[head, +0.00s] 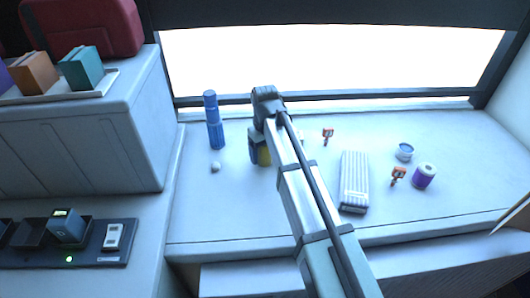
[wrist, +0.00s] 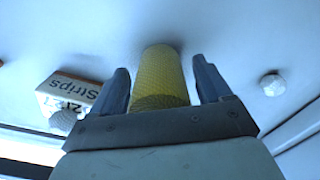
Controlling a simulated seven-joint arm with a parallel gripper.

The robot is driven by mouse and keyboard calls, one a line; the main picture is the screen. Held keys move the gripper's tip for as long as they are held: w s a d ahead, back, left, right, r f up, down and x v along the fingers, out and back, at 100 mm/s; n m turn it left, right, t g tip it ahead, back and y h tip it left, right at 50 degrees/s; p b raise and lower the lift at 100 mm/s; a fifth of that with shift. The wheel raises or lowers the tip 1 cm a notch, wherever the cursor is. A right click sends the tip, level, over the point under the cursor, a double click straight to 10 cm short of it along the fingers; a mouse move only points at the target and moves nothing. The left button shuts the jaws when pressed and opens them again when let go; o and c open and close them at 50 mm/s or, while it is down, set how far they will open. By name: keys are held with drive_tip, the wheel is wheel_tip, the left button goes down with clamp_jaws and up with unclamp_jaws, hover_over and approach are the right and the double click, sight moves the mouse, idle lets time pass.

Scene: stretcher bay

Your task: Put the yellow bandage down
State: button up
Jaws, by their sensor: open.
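The yellow bandage (wrist: 160,75) is a roll with a netted texture. In the wrist view it stands on the white surface between the two fingers of my gripper (wrist: 163,85). The fingers are open, with a gap visible on the right side of the roll and a gap on the left. In the head view my gripper (head: 258,148) is over the white counter, and a strip of the yellow bandage (head: 264,156) shows beside it. My arm hides most of the roll there.
A blue bottle (head: 214,122) and a small white ball (head: 215,167) stand left of my gripper. A strips box (wrist: 72,93) is close by. A grey-striped case (head: 354,180), purple roll (head: 424,176), blue-rimmed cup (head: 404,152) and orange items (head: 397,175) lie to the right. The counter front is clear.

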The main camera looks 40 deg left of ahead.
wheel_tip(320, 180, up, 12)
drive_tip(key=shift+r, duration=0.1)
idle(0.5)
